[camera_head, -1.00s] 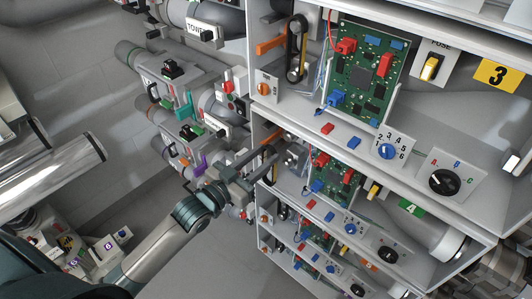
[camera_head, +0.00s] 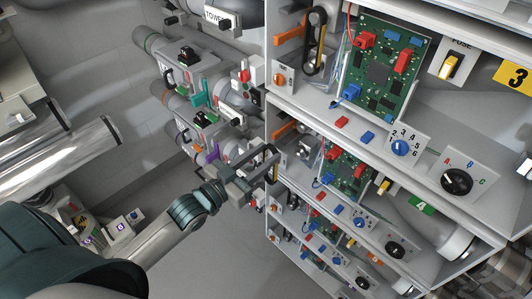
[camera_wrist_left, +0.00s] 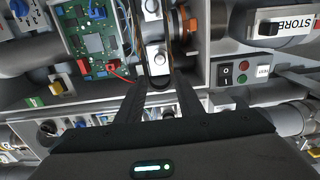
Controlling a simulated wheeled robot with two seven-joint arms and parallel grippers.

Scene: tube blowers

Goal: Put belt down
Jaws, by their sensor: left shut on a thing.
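My left gripper (camera_head: 266,165) is shut on a belt (camera_head: 274,163), a black loop with a yellow inner side. It holds the belt just outside the left edge of the second shelf, near that shelf's pulleys (camera_head: 304,150). In the left wrist view the gripper (camera_wrist_left: 160,98) pinches the lower end of the belt (camera_wrist_left: 160,86). The loop stretches up in front of two pale pulleys (camera_wrist_left: 156,53); I cannot tell whether it touches them. My right gripper is not in view.
Another belt (camera_head: 317,40) sits around pulleys on the upper shelf. An orange lever (camera_head: 285,133) and a green circuit board (camera_head: 348,172) are close by on the second shelf. Tube machines (camera_head: 200,100) stand at the left. The grey floor (camera_head: 225,255) below is clear.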

